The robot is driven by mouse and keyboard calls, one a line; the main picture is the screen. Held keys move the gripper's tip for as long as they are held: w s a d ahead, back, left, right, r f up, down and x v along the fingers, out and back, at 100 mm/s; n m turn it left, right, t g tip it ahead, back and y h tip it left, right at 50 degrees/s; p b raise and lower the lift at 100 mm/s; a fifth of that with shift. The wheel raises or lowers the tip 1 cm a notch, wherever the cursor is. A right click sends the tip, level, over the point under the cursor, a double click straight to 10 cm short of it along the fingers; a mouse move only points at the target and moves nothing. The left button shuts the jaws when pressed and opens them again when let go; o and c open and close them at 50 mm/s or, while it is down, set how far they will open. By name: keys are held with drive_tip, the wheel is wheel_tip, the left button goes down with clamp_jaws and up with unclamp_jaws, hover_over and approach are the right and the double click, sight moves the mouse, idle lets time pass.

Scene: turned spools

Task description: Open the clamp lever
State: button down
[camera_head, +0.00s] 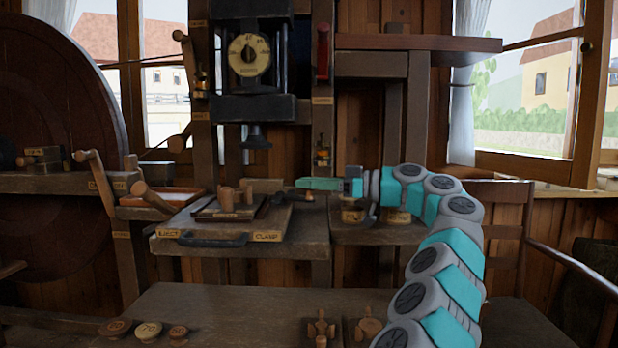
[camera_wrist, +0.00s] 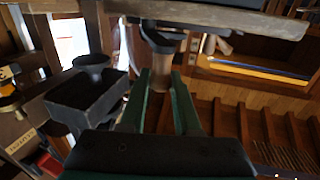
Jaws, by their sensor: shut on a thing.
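The bench of the press carries a CLAMP label (camera_head: 267,236) on its front edge. The dark clamp lever (camera_head: 280,198) lies on the bench top, right of the plate with wooden pegs (camera_head: 230,203). My gripper (camera_head: 302,184) reaches in from the right, its green fingers level at the lever's end. In the wrist view, the two fingers (camera_wrist: 163,80) close around a wooden grip (camera_wrist: 163,62) with a dark piece (camera_wrist: 160,39) at its end. The fingers cover part of the grip. The lever's pivot is hard to make out.
The press head (camera_head: 255,105) with its dial hangs above the plate, also seen in the wrist view (camera_wrist: 90,98). A dark handle (camera_head: 212,240) sits by the EJECT label. A cranked lever (camera_head: 105,185) stands at left. A front table (camera_head: 230,305) holds round wooden pieces.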

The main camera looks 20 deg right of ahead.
drive_tip(key=shift+r, duration=0.1)
idle(0.3)
drive_tip(key=c, duration=0.6)
unclamp_jaws()
drive_tip(key=shift+v, duration=3.85)
drive_tip(key=shift+c, duration=0.3)
